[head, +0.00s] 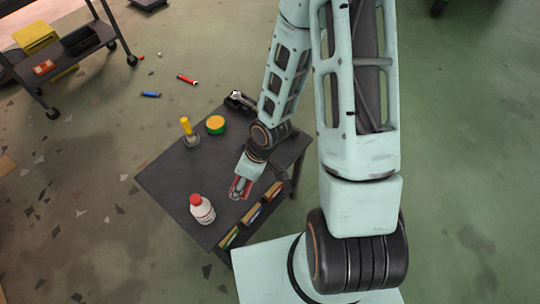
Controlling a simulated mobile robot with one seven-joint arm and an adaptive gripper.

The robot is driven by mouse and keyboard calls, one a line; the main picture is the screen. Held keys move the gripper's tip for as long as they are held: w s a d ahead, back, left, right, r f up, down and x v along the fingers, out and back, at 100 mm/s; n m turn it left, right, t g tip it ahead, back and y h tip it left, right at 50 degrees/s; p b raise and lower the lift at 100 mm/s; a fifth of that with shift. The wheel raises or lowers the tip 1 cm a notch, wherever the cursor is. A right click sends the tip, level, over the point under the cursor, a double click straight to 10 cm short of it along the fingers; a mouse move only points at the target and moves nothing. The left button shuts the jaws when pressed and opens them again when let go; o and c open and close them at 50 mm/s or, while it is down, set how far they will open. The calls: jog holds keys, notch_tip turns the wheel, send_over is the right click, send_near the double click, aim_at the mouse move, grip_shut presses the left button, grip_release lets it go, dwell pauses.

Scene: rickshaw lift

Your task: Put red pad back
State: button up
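A small red thing, which may be the red pad (234,187), shows at the end of my arm over the dark table (165,180). My gripper (240,190) is right at it, pointing down. The fingers are small and partly merge with the red thing, so I cannot tell whether they are shut on it or only around it. I also cannot tell whether it touches the tabletop. Coloured pieces sit in a row along the table's front right edge, among them a green and yellow one (230,237) and an orange one (273,191).
A dark cart (85,40) is at upper left. A red (187,79) and a blue (150,94) item lie on the floor.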

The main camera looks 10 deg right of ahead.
jog(key=w+r+m+t, duration=0.1)
jog(key=w+r+m+t+p, duration=0.1)
jog(key=w+m, duration=0.1)
jog(key=shift+w+d+r+h, duration=0.1)
jog(key=shift+d+r+h, duration=0.05)
jog(key=shift+r+h, duration=0.15)
jog(key=shift+w+d+r+m+t, duration=0.1)
jog(key=shift+w+d+m+t, duration=0.15)
jog(key=shift+w+m+t, duration=0.3)
jog(key=w+d+f+b, duration=0.2)
jog(key=d+f+b, duration=0.1)
jog(key=w+d+f+b, duration=0.3)
jog(key=d+b, duration=0.1)
jog(key=w+d+f+b, duration=0.3)
jog(key=shift+d+b, duration=0.25)
jog(key=shift+b, duration=0.05)
jog(key=shift+w+d+f, duration=0.15)
jog(key=shift+f, duration=0.15)
notch_tip(320, 180, down, 4)
jog(key=shift+w+d+r+b, duration=0.1)
jog(key=shift+r+b, duration=0.15)
jog(key=shift+b, duration=0.35)
jog(key=shift+r, duration=0.1)
